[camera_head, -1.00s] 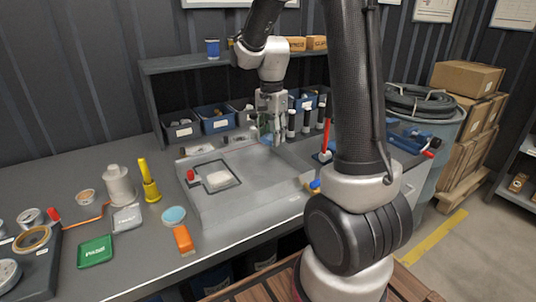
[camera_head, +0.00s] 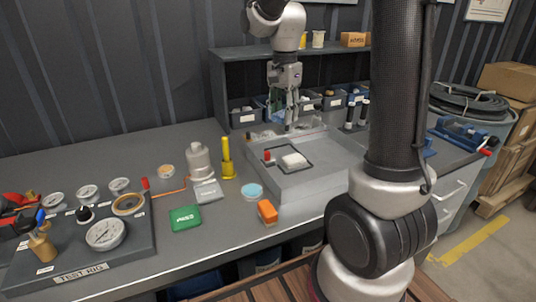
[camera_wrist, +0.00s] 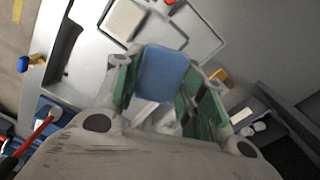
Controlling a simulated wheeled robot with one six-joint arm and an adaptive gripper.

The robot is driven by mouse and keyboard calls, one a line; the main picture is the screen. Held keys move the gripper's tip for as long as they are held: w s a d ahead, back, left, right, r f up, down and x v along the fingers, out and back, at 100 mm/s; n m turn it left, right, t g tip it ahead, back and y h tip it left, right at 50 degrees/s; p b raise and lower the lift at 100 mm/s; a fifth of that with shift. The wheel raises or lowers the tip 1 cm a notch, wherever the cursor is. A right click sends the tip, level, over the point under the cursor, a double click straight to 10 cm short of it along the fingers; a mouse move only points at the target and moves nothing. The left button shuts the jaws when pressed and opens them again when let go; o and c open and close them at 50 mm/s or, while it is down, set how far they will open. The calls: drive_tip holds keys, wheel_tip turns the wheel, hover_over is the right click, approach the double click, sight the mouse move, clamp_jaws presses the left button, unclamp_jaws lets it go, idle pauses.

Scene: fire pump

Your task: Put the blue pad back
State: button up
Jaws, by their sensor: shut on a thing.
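The blue pad (camera_wrist: 162,73) is a flat, blue, roughly square piece in the wrist view. My gripper (camera_wrist: 165,88) is shut on it, with a green-lined finger on either side. In the head view my gripper (camera_head: 290,122) hangs over the back part of a grey tray (camera_head: 310,184), behind a white block (camera_head: 294,160). The pad is hard to make out there. The white block also shows in the wrist view (camera_wrist: 124,18), beyond the pad.
A red-topped piece (camera_head: 267,156) stands beside the white block. Left of the tray are a light blue disc (camera_head: 252,191), an orange block (camera_head: 267,211), a yellow post (camera_head: 227,160) and a green pad (camera_head: 186,218). Bins (camera_head: 243,116) line the shelf behind.

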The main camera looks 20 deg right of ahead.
sight(282, 152)
wheel_tip(282, 152, down, 10)
drive_tip(key=shift+s+r, duration=0.1)
drive_tip(key=shift+s, duration=0.05)
idle(0.4)
drive_tip(key=shift+f, duration=0.35)
drive_tip(key=o, duration=0.8)
drive_tip(key=shift+r, duration=0.15)
